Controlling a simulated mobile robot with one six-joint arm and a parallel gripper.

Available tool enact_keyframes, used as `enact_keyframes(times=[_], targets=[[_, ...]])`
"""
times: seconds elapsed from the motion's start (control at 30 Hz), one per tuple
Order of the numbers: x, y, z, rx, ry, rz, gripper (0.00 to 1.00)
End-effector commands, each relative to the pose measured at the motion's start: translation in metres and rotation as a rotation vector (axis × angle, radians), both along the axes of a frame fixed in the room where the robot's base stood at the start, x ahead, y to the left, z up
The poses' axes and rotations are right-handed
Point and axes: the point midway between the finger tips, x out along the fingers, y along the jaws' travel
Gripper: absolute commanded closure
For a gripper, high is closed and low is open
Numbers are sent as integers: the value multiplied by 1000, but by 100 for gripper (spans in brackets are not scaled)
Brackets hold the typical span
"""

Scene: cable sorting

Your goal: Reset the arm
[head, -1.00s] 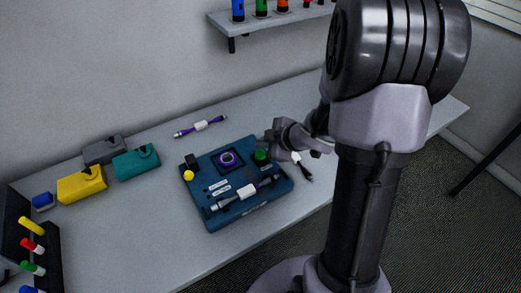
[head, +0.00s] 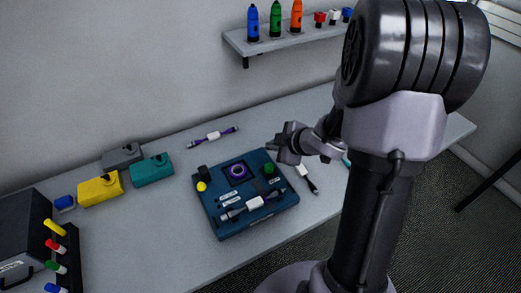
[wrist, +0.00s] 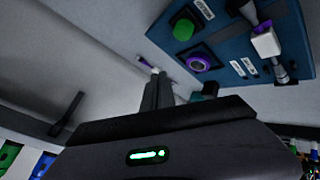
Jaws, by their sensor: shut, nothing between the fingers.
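My gripper (head: 278,149) is in the head view, raised above the table by the far right corner of the blue board. It is shut and empty; its fingers (wrist: 158,90) also show in the wrist view. The blue board (head: 222,222) lies on the table. It carries a purple ring (head: 237,171), a green button (head: 269,169), a yellow button (head: 201,187) and a cable with a white label (head: 255,203) along its front. The board also shows in the wrist view (wrist: 226,50).
A purple-ended cable (head: 213,137) lies behind the board, and another cable (head: 306,178) to its right. Yellow (head: 100,190), teal (head: 152,171) and grey (head: 122,157) boxes stand left. A wall shelf (head: 285,43) holds bottles. A rack of coloured pegs (head: 70,262) is at front left.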

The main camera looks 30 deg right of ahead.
Motion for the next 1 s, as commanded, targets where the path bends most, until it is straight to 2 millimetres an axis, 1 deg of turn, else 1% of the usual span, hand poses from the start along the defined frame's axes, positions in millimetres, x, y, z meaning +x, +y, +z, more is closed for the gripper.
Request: enact_keyframes(times=[0.1,0.17,0.23,0.27,0.3,0.33,0.37,0.4,0.47,0.5,0.53,0.6,0.7,0.8,1.0], targets=[[1,0,1,-2,-1,-5,100],[3,-4,12,-16,-7,-56,100],[6,-11,41,-36,-20,-213,100],[3,-13,59,-33,-26,-311,100],[-9,-12,83,-2,-32,-461,100],[-23,-6,99,40,-30,-574,100],[-41,4,111,103,-20,-684,100],[-69,23,121,207,10,-810,100],[-113,61,125,386,89,-952,100],[-138,86,125,493,153,-1008,100],[-155,104,124,563,202,-1037,100],[-185,140,123,690,306,-1071,100],[-212,172,123,794,410,-1083,100],[-222,183,124,829,451,-1085,100],[-223,183,125,830,455,-1087,100]])
